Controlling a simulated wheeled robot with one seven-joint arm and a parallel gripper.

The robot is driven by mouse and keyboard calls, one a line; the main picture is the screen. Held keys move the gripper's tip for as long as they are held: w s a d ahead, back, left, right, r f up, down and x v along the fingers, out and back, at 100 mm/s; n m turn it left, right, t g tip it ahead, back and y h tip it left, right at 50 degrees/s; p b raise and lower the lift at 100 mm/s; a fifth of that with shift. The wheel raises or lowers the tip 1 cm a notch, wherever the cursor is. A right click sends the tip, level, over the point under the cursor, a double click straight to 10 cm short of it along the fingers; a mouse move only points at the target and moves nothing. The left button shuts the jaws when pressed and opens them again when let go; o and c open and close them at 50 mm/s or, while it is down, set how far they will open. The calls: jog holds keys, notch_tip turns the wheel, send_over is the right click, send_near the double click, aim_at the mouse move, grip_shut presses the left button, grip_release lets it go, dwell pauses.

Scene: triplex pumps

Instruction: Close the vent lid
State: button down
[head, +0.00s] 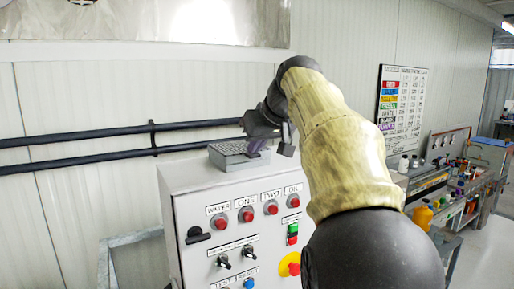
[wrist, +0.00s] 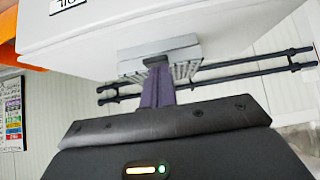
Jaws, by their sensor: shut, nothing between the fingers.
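The vent (head: 232,160) is a small grey box with a ribbed top, on top of the white control cabinet. Its ribbed lid (head: 228,148) looks nearly flat in the head view; I cannot tell whether a gap remains under it. The vent also shows in the wrist view (wrist: 186,68), with its grey face and slats. My gripper (head: 258,150) is at the vent's right side, with purple fingers shut and empty. In the wrist view the fingertips (wrist: 156,62) overlap the vent's middle and hide part of it. I cannot tell whether they touch it.
The white cabinet (head: 192,190) carries red buttons, black switches and a yellow-ringed emergency stop (head: 290,264). Two black pipes (head: 100,146) run along the wall behind. A workbench with bottles (head: 450,195) stands at the right.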

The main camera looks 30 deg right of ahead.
jog(key=shift+s+d+f, duration=0.1)
jog(key=shift+s+f, duration=0.05)
jog(key=shift+f, duration=0.15)
jog(key=w+r+p+v, duration=0.2)
jog(key=p+v, duration=0.1)
jog(key=v, duration=1)
jog(key=shift+a+r, duration=0.15)
jog(key=shift+a, duration=0.05)
jog(key=shift+w, duration=0.25)
